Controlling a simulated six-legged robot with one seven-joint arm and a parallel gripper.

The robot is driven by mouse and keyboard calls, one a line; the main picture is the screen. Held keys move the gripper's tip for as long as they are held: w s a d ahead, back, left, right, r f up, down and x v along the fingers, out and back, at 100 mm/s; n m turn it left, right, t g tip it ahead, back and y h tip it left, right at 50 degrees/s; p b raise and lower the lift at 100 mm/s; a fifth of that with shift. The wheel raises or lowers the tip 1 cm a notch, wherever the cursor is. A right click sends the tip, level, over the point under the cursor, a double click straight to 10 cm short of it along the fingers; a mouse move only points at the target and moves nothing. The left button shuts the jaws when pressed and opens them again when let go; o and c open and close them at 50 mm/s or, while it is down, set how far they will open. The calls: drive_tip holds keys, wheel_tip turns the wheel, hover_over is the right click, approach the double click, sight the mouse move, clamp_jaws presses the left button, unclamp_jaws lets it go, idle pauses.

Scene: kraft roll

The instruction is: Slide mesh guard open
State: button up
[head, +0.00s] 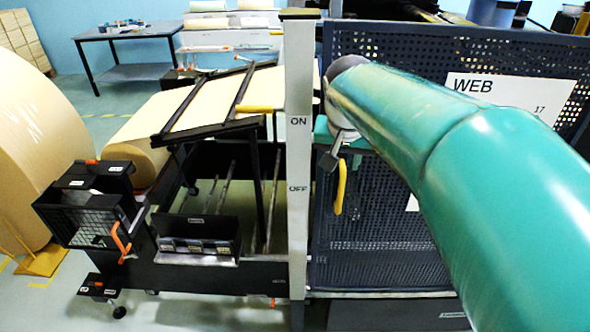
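The mesh guard (390,255) is a dark blue-grey perforated panel on the right, behind my green arm. It bears a white sign (510,95) reading "WEB". A yellow handle (340,187) stands upright near the panel's left edge. My arm crosses in front of the panel from the lower right, and its far end is beside the white post. My gripper (332,160) is only partly visible, as a small dark part just above and left of the yellow handle. I cannot tell whether it touches the handle or whether its fingers are open.
A white post (298,150) marked ON and OFF stands at the guard's left edge. Left of it is a dark machine frame (200,272) with a black mesh box (90,215). A large kraft roll (35,150) stands far left. A table (130,34) is at the back.

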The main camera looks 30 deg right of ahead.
sight(341, 185)
drive_tip(key=x, duration=1.4)
drive_tip(key=shift+d, duration=0.1)
drive_tip(key=shift+s, duration=0.1)
drive_tip(key=shift+c, duration=0.3)
clamp_jaws()
